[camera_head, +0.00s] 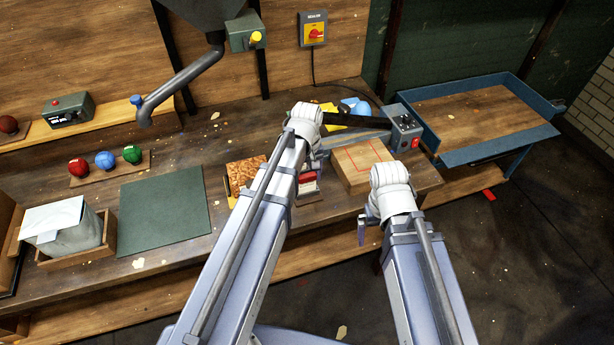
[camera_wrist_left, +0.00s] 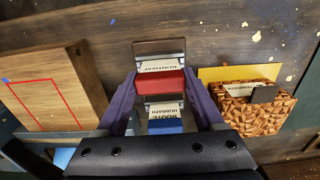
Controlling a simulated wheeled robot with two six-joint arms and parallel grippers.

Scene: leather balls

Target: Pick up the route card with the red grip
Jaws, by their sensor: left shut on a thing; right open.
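The route card with the red grip (camera_wrist_left: 160,82) sits between the two fingers of my left gripper (camera_wrist_left: 159,76), which is shut on the red grip. Its white printed face shows above the grip. The red also shows in the head view (camera_head: 308,178), beside my left arm, which hides part of it. A second card with a blue grip (camera_wrist_left: 165,125) lies nearer the wrist, partly hidden by the gripper body. I cannot tell whether the red-grip card is clear of its holder. My right gripper (camera_head: 364,230) is open and empty, in front of the bench edge.
A wooden block with red lines (camera_head: 360,160) stands right of the cards. A brown patterned box (camera_wrist_left: 255,108) holds another card with a dark clip. A dark mat (camera_head: 165,210), coloured balls (camera_head: 105,160) and a blue-rimmed tray (camera_head: 480,150) are further out.

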